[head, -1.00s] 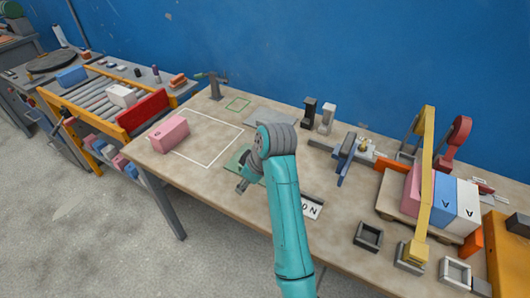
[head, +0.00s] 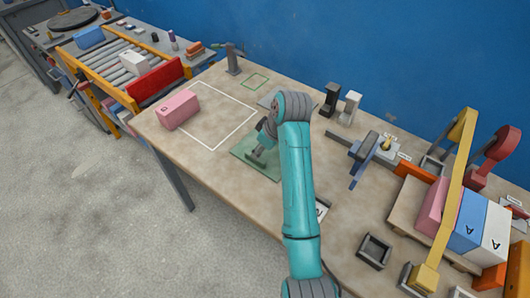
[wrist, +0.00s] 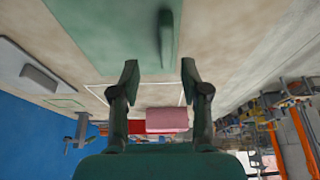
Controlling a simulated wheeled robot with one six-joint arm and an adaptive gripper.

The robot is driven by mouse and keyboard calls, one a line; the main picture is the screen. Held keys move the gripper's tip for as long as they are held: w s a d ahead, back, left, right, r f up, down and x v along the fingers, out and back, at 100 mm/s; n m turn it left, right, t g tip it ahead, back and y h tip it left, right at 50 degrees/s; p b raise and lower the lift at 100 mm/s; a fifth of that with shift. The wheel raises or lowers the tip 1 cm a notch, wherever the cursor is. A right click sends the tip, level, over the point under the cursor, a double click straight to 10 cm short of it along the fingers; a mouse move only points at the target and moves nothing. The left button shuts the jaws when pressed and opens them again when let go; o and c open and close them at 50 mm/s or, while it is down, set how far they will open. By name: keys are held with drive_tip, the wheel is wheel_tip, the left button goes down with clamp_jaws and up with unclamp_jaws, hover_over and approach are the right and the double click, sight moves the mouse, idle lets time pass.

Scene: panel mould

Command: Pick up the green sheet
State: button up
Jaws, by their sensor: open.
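The green sheet (head: 268,169) lies flat on the workbench, in front of my arm's end. My gripper (head: 256,158) hangs over it and hides part of it. In the wrist view the sheet (wrist: 105,25) fills the upper middle, with a raised darker green bar (wrist: 167,38) on it. There my gripper (wrist: 160,69) shows two fingers spread apart with nothing between them. The bar lies beyond the fingertips, roughly in line with the gap. I cannot tell how high the fingertips are above the sheet.
A pink block (head: 178,110) lies at the left of a white outlined square (head: 210,147). A grey plate is partly behind my arm. Black and pale clamps (head: 331,99) stand behind. A yellow arm (head: 446,205), blocks and a grey square frame (head: 374,251) crowd the right.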

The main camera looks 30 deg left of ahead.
sight(268, 164)
drive_tip(key=shift+s+x, duration=0.2)
drive_tip(key=shift+x, duration=1.15)
drive_tip(key=shift+s+x, duration=0.25)
drive_tip(key=shift+x, duration=1.05)
drive_tip(key=shift+d+f, duration=0.1)
drive_tip(key=shift+d, duration=0.1)
drive_tip(key=shift+c, duration=0.3)
clamp_jaws()
